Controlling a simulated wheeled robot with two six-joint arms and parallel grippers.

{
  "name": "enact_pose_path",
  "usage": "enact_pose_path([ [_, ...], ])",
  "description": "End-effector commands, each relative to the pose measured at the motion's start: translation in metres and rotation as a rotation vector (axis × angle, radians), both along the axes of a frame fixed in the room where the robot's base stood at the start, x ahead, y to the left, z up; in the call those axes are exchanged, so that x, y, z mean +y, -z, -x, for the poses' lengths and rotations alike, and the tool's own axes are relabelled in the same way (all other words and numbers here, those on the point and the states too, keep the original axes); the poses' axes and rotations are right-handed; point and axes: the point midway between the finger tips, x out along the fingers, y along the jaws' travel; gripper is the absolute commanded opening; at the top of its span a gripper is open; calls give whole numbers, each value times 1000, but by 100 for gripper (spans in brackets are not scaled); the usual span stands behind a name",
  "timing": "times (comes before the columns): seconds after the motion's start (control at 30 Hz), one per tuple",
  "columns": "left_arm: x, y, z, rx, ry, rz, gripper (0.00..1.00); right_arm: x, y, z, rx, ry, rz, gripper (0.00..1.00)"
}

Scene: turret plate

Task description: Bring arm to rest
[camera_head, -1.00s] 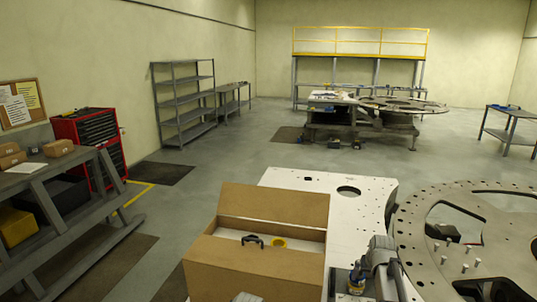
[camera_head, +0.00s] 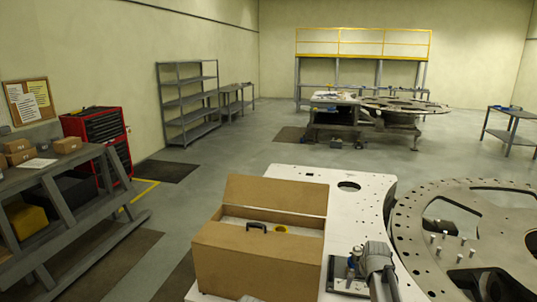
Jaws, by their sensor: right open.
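My right gripper (camera_head: 484,279) shows as a dark shape at the bottom right, low in front of the turret plate. It is open, and I see nothing between its jaws. The frame's bottom edge cuts off part of it. The grey turret plate (camera_head: 408,232) is a large ring with openings and holes. Several pale pins (camera_head: 444,236) stand on its inner part. My left gripper is out of view.
An open brown box (camera_head: 255,268) stands on the white-topped table (camera_head: 345,207). A grey powered tool (camera_head: 376,262) lies right of it. A grey bench (camera_head: 95,228) stands at the left, before a red tool cabinet (camera_head: 128,142). The floor behind is mostly clear.

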Motion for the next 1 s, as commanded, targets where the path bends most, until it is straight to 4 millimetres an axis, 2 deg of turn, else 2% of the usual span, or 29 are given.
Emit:
enact_pose_path([
  [0.17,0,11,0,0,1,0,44,33,14,17,33,-45,0,100],
  [0.37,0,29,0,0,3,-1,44,85,35,50,96,-126,5,100],
  [0.47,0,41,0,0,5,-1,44,119,49,76,140,-182,12,100],
  [0.53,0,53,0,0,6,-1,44,147,63,102,180,-233,20,100],
  [0.6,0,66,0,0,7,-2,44,177,77,135,228,-294,32,100],
  [0.7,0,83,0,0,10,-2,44,211,95,181,295,-375,56,100],
  [0.83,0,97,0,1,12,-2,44,238,110,228,363,-455,86,100],
  [0.9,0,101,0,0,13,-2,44,246,114,245,386,-482,99,100],
  [1.0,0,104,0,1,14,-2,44,252,116,258,407,-505,111,100],
])
